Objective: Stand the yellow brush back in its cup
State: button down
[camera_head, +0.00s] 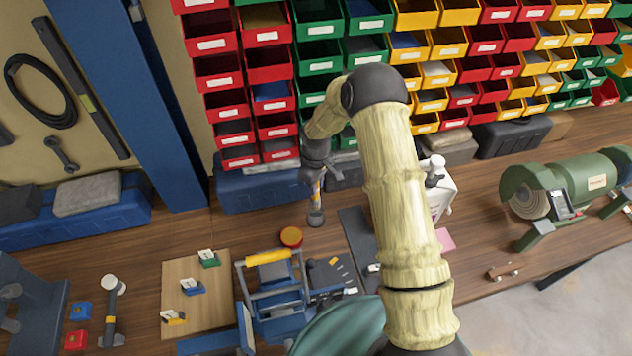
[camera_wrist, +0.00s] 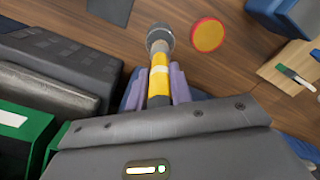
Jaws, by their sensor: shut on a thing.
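The yellow brush (camera_wrist: 159,77) is between the two purple fingers of my gripper (camera_wrist: 156,88) in the wrist view, and my gripper is shut on its handle. In the head view the brush (camera_head: 316,192) hangs roughly upright below my gripper (camera_head: 314,178), over the wooden bench. A round grey piece (camera_wrist: 160,38) is at the brush's far end; it also shows in the head view (camera_head: 315,217). I cannot tell whether this is the brush's own head or the cup around its end. No other cup is clear to me.
A round red and yellow tin (camera_head: 291,236) stands close by, left of the brush's lower end. A blue box (camera_head: 258,190) and stacked coloured bins are behind. A blue frame with a yellow handle (camera_head: 268,257) stands in front. Some bench is bare left of the brush.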

aim_at(316, 196)
jog(key=shift+f+b, duration=2.15)
jog(key=shift+f, duration=1.15)
jog(key=c, duration=1.2)
grip_release()
jog(key=shift+o, duration=0.2)
jog(key=shift+r, duration=0.1)
notch_tip(316, 196, up, 17)
jog(key=b, duration=0.4)
jog(key=shift+r, duration=0.15)
